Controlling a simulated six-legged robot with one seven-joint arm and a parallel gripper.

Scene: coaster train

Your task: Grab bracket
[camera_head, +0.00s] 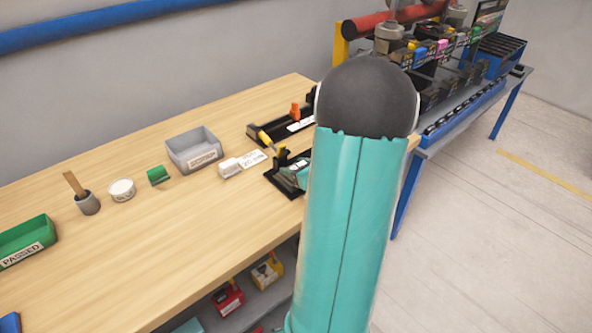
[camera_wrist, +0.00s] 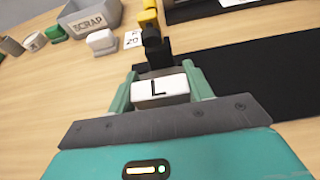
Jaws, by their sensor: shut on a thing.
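The bracket (camera_wrist: 162,92) shows in the wrist view as a pale piece with a black letter L on its near face. My gripper (camera_wrist: 163,80) has its two teal fingers closed on either side of it. The piece sits low at a black fixture with a yellow-handled clamp (camera_wrist: 151,28) just beyond it. Whether it still touches the fixture cannot be told. In the head view my gripper (camera_head: 296,174) is at the black fixture near the bench's right end, partly hidden by my arm, and the bracket cannot be made out there.
A grey SCRAP bin (camera_head: 194,152), a white block (camera_head: 230,168), a green part (camera_head: 158,175), a round white tub (camera_head: 122,190) and a brush cup (camera_head: 88,203) stand left of the fixture. A green PASSED bin (camera_head: 28,240) is farther left. The bench front is clear.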

